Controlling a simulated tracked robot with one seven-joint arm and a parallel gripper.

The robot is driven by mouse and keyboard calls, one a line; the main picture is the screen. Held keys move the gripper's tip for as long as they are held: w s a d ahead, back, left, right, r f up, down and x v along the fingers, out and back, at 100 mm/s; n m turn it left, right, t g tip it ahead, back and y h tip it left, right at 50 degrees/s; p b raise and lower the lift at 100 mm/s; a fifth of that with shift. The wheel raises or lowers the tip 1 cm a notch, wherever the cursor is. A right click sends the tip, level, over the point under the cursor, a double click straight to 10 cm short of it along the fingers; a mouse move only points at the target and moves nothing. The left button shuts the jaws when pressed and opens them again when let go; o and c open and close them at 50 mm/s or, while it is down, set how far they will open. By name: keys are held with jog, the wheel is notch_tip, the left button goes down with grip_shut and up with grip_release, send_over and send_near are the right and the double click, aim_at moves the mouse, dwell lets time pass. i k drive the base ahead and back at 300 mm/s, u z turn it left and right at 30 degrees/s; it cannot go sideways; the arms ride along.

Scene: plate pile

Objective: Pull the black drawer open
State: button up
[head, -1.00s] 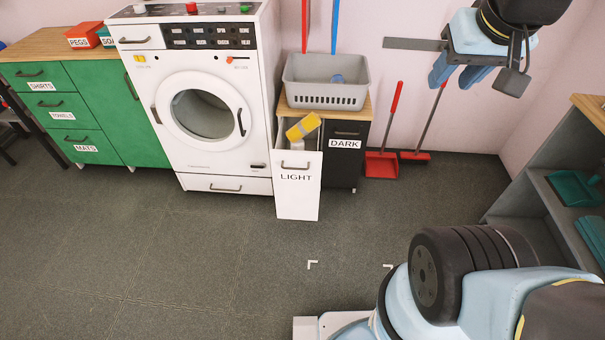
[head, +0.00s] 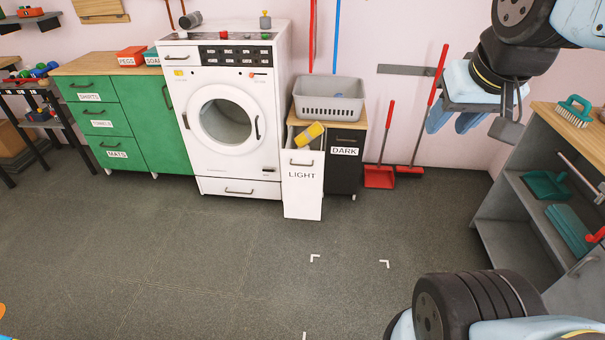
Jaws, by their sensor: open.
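The black drawer (head: 344,172), labelled DARK, stands shut under a wooden top, right of the washing machine. Its dark handle (head: 346,134) shows above the label, near the drawer's top. My gripper (head: 453,128) is open at the upper right of the head view, with its blue fingers pointing down and nothing between them. It appears in front of the pink wall, right of the drawer and apart from it. Its distance from the drawer along the line of sight is hard to tell.
The white LIGHT drawer (head: 302,192), left of the black one, is pulled out with a yellow item (head: 310,133) inside. A grey basket (head: 328,105) sits on top. A red dustpan (head: 379,177) and broom lean close right. Grey shelves (head: 510,215) stand right. The floor in front is clear.

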aim_at(345, 147)
jog(key=z, duration=0.85)
jog(key=i, duration=1)
jog(key=u, duration=1.55)
jog(key=i, duration=0.4)
jog(key=z, duration=0.2)
